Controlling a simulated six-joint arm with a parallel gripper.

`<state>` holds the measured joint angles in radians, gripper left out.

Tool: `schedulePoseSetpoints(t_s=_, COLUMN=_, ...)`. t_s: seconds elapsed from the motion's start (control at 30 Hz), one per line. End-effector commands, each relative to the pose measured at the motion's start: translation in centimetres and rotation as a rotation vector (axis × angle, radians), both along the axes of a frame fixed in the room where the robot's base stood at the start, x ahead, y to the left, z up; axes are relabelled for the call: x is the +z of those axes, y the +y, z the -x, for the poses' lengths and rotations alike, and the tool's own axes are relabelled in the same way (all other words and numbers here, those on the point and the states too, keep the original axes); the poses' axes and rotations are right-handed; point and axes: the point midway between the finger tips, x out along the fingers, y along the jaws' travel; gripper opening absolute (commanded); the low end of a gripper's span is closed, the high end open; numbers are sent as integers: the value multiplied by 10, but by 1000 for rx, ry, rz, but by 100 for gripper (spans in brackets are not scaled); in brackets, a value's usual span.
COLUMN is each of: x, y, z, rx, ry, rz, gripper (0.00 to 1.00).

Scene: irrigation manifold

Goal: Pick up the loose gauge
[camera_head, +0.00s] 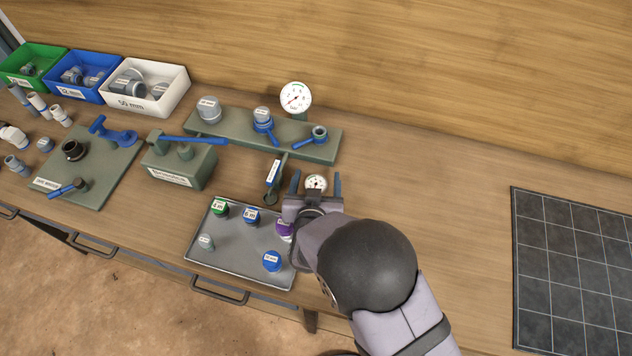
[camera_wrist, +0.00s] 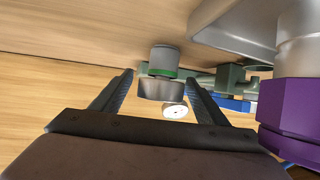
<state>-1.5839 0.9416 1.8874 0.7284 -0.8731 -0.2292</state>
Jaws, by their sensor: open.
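The loose gauge (camera_head: 316,183) is small and round with a white dial, on the bench behind the tray in the head view. In the wrist view, where the scene appears upside down, it is a grey cylinder with a green ring (camera_wrist: 162,75). My gripper (camera_head: 316,182) is open, its two fingers on either side of the gauge as seen from the head. In the wrist view my gripper (camera_wrist: 158,82) has the gauge framed between its fingertips, with no clear contact. How deep the gauge sits between the fingers is hard to tell.
A grey tray (camera_head: 222,256) of capped fittings lies left of my gripper; its purple fitting (camera_head: 285,229) is close, and large in the wrist view (camera_wrist: 290,115). Behind stands a green manifold (camera_head: 228,127) with a larger gauge (camera_head: 296,97). The bench to the right is clear up to a dark grid panel (camera_head: 575,270).

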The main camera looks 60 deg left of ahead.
Motion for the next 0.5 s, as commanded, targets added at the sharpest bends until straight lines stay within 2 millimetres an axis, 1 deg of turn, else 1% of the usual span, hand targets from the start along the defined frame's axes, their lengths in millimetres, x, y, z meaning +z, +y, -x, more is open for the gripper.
schedulePoseSetpoints(t_s=0.07, x=-3, y=6, z=-4, rx=0, ry=0, rz=0, gripper=68)
schedulePoseSetpoints(t_s=0.2, x=-7, y=12, z=-8, rx=-1, ry=-1, rz=-1, gripper=68)
schedulePoseSetpoints(t_s=0.47, x=-8, y=13, z=-9, rx=0, ry=0, rz=0, gripper=68)
schedulePoseSetpoints(t_s=0.5, x=-8, y=13, z=-9, rx=0, ry=0, rz=0, gripper=63)
